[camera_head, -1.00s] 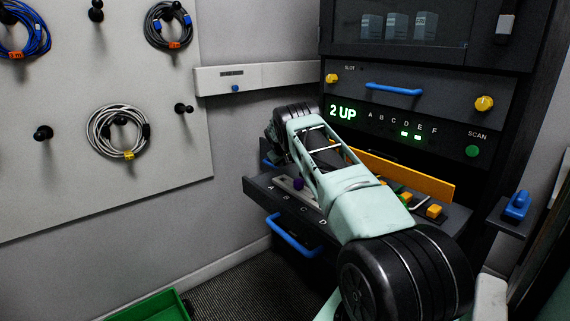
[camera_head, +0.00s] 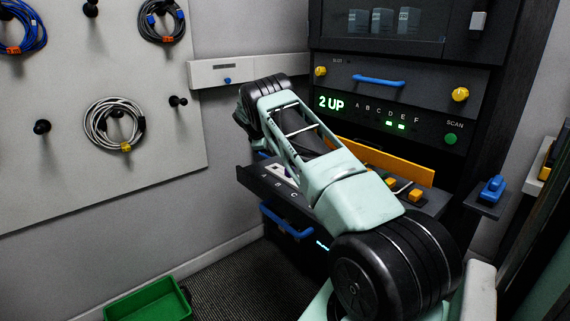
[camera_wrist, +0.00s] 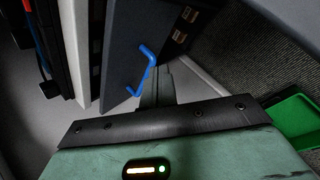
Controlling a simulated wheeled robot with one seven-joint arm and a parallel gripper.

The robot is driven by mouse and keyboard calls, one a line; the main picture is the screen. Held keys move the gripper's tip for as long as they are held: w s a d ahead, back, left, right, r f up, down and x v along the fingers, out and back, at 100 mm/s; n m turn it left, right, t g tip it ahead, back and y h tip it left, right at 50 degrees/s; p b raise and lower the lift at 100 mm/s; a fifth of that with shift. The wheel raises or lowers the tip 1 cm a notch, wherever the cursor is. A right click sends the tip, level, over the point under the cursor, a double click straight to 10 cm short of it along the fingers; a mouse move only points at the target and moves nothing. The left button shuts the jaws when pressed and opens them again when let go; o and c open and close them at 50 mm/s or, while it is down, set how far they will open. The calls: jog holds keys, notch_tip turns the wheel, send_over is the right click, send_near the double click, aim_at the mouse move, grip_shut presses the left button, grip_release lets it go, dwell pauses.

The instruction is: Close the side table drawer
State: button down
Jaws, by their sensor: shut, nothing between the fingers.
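The drawer's blue handle (camera_head: 287,222) shows below the lettered ledge in the head view, left of my arm. In the wrist view the blue handle (camera_wrist: 147,68) stands out from a dark front panel (camera_wrist: 122,50). How far the drawer stands open I cannot tell. My gripper (camera_wrist: 160,72) shows in the wrist view with its narrow fingers shut and empty, just right of the handle. Whether they touch it or the panel is unclear. In the head view my arm hides the gripper and part of the drawer area.
The dark rack (camera_head: 400,92) stands behind my arm. A lettered ledge (camera_head: 268,184) juts out above the handle. A green bin (camera_head: 148,300) sits on the floor at lower left. Coiled cables (camera_head: 114,125) hang on the wall board. A blue object (camera_head: 491,190) rests on a small right-hand shelf.

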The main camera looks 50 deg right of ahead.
jog(key=s+d+f+n+g+h+b, duration=0.1)
jog(key=s+d+f+n+g+b, duration=0.1)
jog(key=d+f+n, duration=0.5)
jog(key=shift+s+n+g+h+b, duration=0.3)
jog(key=shift+s+n+b, duration=0.55)
jog(key=shift+n, duration=0.65)
jog(key=shift+d, duration=0.15)
